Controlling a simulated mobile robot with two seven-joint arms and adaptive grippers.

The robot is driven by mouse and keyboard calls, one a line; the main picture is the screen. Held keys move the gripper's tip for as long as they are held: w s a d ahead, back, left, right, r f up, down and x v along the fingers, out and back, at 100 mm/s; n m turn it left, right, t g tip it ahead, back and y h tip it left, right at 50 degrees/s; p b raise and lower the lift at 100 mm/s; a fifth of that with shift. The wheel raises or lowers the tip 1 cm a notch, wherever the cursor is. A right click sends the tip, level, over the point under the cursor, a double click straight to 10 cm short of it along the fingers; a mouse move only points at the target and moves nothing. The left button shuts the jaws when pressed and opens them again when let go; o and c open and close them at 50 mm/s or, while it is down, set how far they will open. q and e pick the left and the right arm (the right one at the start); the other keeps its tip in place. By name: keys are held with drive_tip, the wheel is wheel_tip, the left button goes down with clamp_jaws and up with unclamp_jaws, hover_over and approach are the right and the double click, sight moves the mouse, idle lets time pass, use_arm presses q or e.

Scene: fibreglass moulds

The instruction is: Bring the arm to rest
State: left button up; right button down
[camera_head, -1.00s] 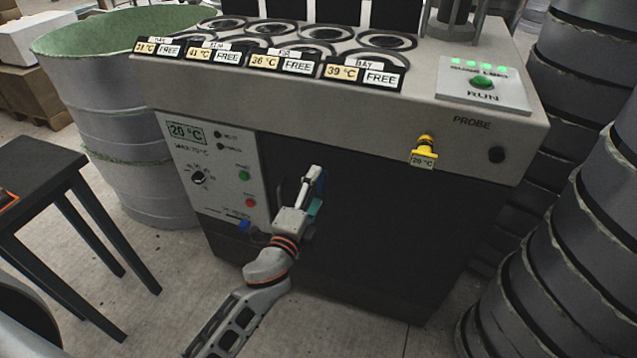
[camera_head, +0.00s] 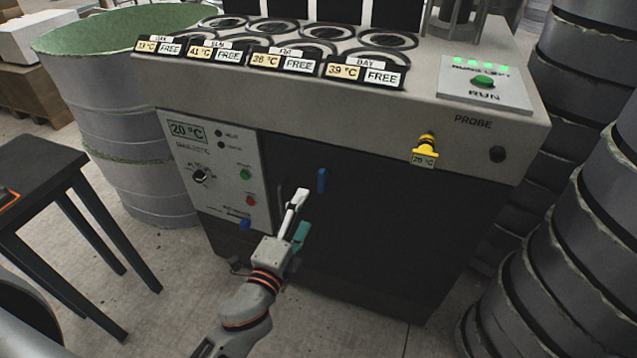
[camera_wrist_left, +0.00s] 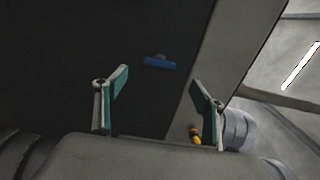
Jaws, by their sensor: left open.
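My left gripper (camera_head: 301,217) is open and empty in front of the dark front panel of the grey machine (camera_head: 375,125). In the left wrist view its two teal-padded fingers (camera_wrist_left: 160,98) stand wide apart with nothing between them. A blue handle (camera_head: 322,180) on the dark panel is just beyond and above the fingertips, apart from them. The handle also shows in the left wrist view (camera_wrist_left: 160,62), ahead of the fingers. My right gripper is in neither view.
A yellow probe (camera_head: 425,147) sits on the machine's front at right. A dark table (camera_head: 50,165) stands at left. A large green-rimmed drum (camera_head: 140,170) is behind it. Stacked grey rings (camera_head: 570,240) rise at right. Bare floor (camera_head: 130,300) lies at lower left.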

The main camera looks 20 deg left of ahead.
use_arm(q)
drive_tip(key=s+f+n+g+h+p, duration=0.1)
drive_tip(key=s+f+n+g+p, duration=0.1)
drive_tip(key=s+f+n, duration=0.5)
drive_tip(key=s+f+n+g+h+p, duration=0.1)
drive_tip(key=s+f+n+g+p, duration=0.2)
drive_tip(key=s+f, duration=0.7)
drive_tip(key=s+n+g, duration=0.2)
drive_tip(key=s+n, duration=0.2)
drive_tip(key=shift+s+d+g+p, duration=0.2)
drive_tip(key=shift+s+g+p, duration=0.1)
drive_tip(key=shift+s+p, duration=0.1)
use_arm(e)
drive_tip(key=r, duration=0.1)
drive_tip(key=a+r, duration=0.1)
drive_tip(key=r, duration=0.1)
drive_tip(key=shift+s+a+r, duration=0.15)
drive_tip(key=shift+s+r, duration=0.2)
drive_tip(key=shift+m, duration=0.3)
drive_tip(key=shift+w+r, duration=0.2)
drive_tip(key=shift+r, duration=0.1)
use_arm(q)
drive_tip(key=shift+c, duration=0.3)
